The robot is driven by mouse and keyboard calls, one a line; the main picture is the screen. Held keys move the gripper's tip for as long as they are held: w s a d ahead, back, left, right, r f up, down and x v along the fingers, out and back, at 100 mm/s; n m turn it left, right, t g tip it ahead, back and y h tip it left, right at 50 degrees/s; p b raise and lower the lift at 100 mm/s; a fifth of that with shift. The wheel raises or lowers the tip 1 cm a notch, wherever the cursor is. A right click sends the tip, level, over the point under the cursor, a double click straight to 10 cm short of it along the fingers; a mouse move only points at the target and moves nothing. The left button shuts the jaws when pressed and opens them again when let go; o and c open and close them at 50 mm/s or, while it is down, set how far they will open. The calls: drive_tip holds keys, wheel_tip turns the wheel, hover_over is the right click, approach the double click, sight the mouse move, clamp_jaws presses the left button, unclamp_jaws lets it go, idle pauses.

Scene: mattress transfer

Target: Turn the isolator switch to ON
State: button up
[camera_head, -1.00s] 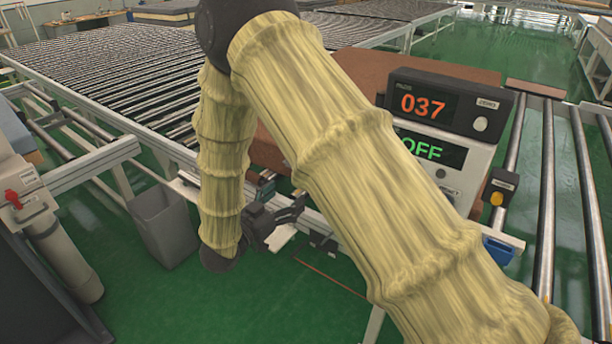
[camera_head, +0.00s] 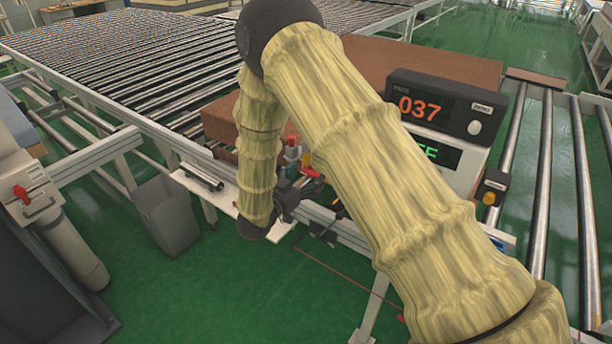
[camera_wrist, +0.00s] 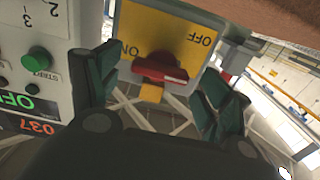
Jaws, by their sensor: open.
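In the head view my gripper (camera_head: 300,193) is partly hidden behind my arm, close to small red parts at the frame's edge.
A control box (camera_wrist: 30,65) with a green START button (camera_wrist: 38,58) stands left of the switch in the wrist view. Its display (camera_head: 433,150) is partly covered by my arm; the upper display (camera_head: 420,108) reads 037. A brown slab (camera_head: 430,65) lies behind. A grey bin (camera_head: 167,215) stands left.

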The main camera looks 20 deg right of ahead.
drive_tip(key=shift+c, duration=0.2)
drive_tip(key=c, duration=1)
